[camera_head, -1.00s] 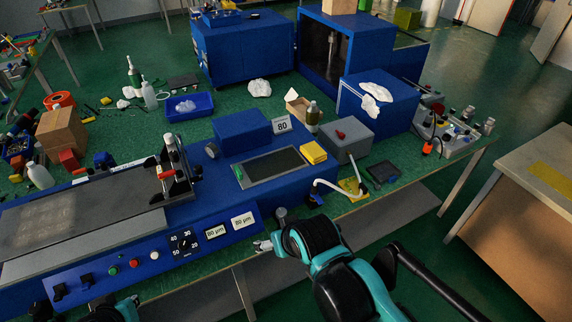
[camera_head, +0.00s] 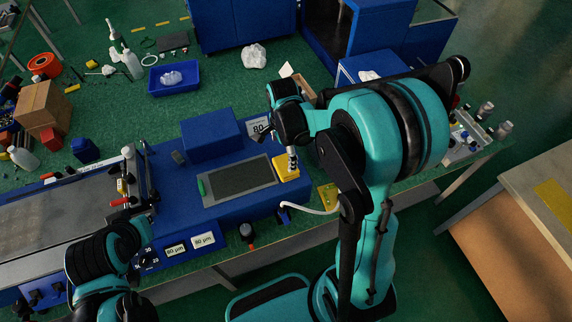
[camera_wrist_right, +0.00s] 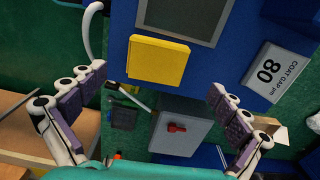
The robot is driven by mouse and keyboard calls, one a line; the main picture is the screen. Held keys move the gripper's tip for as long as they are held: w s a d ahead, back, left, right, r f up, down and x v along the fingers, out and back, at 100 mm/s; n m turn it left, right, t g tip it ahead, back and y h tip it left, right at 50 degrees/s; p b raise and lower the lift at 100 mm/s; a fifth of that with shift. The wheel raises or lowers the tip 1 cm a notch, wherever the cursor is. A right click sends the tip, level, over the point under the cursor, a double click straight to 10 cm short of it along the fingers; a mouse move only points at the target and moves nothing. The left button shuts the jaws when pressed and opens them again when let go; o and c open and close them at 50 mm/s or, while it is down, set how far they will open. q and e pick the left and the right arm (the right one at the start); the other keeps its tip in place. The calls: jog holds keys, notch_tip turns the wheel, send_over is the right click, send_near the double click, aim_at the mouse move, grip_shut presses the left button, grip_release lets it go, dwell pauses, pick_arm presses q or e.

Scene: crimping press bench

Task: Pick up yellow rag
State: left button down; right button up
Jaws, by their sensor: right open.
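The yellow rag (camera_head: 286,167) is a flat folded square on the right end of the blue machine, beside its dark panel. It also shows in the right wrist view (camera_wrist_right: 158,62), ahead of my open fingers. My right gripper (camera_head: 292,160) is over the rag's edge in the head view. In the right wrist view its two fingers (camera_wrist_right: 155,103) are spread wide with nothing between them, and the rag lies beyond the tips. Contact does not show. My left arm is at the lower left in the head view, and its fingers cannot be made out.
The blue machine (camera_head: 224,131) has a dark panel (camera_head: 240,180) left of the rag. A grey box with a red knob (camera_wrist_right: 181,127) and an "80" sign (camera_wrist_right: 272,72) stand close by. A white hose (camera_head: 318,211) curves near the bench's front edge.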

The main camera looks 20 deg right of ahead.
aim_at(286, 165)
jog(key=f, duration=0.4)
jog(key=f+b, duration=0.1)
jog(key=f, duration=0.1)
jog(key=shift+s+d, duration=0.2)
jog(key=shift+d, duration=0.1)
jog(key=c, duration=1)
